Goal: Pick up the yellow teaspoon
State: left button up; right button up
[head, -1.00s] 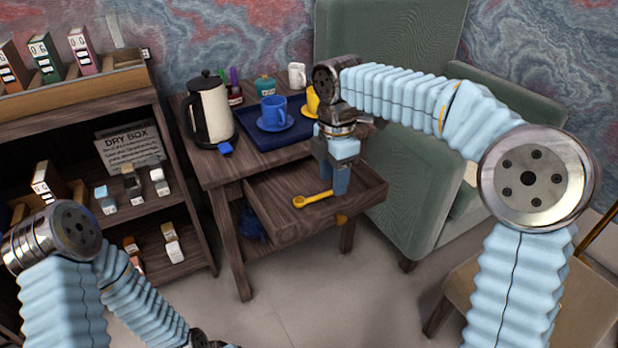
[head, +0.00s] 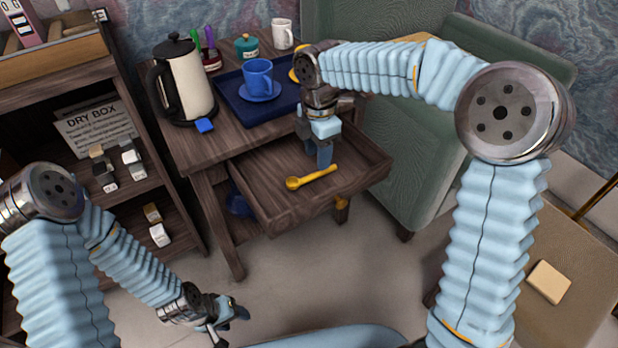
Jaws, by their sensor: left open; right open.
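The yellow teaspoon (head: 312,177) lies in the open drawer (head: 352,182) of the small wooden table, its bowl to the left and its handle to the right. My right gripper (head: 319,163) points down into the drawer, just behind the spoon's handle in the picture. It is open and empty; its fingers overlap in this view, and I cannot tell how high they are above the drawer floor. My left gripper (head: 232,322) is low at the front, open and empty, well away from the table.
On the table stand a kettle (head: 188,85), a blue tray (head: 232,103) with a blue cup (head: 257,76), and a white mug (head: 283,34). A shelf (head: 135,190) is at left, a green armchair (head: 415,165) at right. The floor in front of the drawer is clear.

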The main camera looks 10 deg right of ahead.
aim_at(317, 173)
notch_tip(317, 173, down, 5)
jog(key=shift+s+a+f+b, duration=0.1)
jog(key=shift+b, duration=0.25)
grip_shut()
